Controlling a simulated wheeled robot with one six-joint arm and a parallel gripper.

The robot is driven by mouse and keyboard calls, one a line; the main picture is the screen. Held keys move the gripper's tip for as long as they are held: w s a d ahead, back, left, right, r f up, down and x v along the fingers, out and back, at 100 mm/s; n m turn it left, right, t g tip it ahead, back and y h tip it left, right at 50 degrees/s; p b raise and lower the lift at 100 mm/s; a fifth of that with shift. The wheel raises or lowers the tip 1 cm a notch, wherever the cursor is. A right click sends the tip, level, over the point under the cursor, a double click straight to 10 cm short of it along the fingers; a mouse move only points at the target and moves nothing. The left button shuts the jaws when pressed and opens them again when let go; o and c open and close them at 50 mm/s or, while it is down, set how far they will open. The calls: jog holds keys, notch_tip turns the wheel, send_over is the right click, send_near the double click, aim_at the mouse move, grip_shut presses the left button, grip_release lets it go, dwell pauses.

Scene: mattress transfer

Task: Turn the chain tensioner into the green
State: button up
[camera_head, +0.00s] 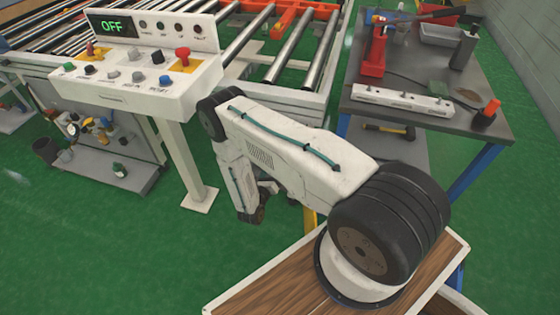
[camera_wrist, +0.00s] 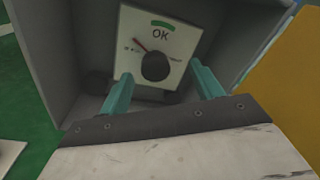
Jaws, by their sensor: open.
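The chain tensioner panel (camera_wrist: 178,42) is a white square plate in the wrist view, set inside a grey box. It has a green arc (camera_wrist: 162,23) with "OK" below it and a black round knob (camera_wrist: 155,66) in its middle. A thin red needle (camera_wrist: 140,45) points up and left, outside the green arc. My gripper (camera_wrist: 165,78) is open, its teal fingers to the left and right of the knob. I cannot tell whether they touch it. In the head view my arm hangs down beside the conveyor, and the tensioner is not visible there.
The grey box (camera_wrist: 62,55) walls surround the panel closely. A yellow surface (camera_wrist: 290,90) stands at the right. In the head view a control console (camera_head: 140,85) reading "OFF" stands left of my arm, the roller conveyor (camera_head: 290,48) behind it, and a tool bench (camera_head: 430,108) at right.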

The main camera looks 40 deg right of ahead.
jog(key=shift+n+t+y, duration=0.4)
jog(key=shift+n+t, duration=0.2)
jog(key=shift+n, duration=0.2)
jog(key=x, duration=0.2)
jog(key=f+x, duration=0.1)
jog(key=x, duration=0.2)
jog(key=f+x, duration=0.1)
jog(key=x, duration=0.1)
jog(key=shift+d, duration=0.4)
jog(key=c, duration=1)
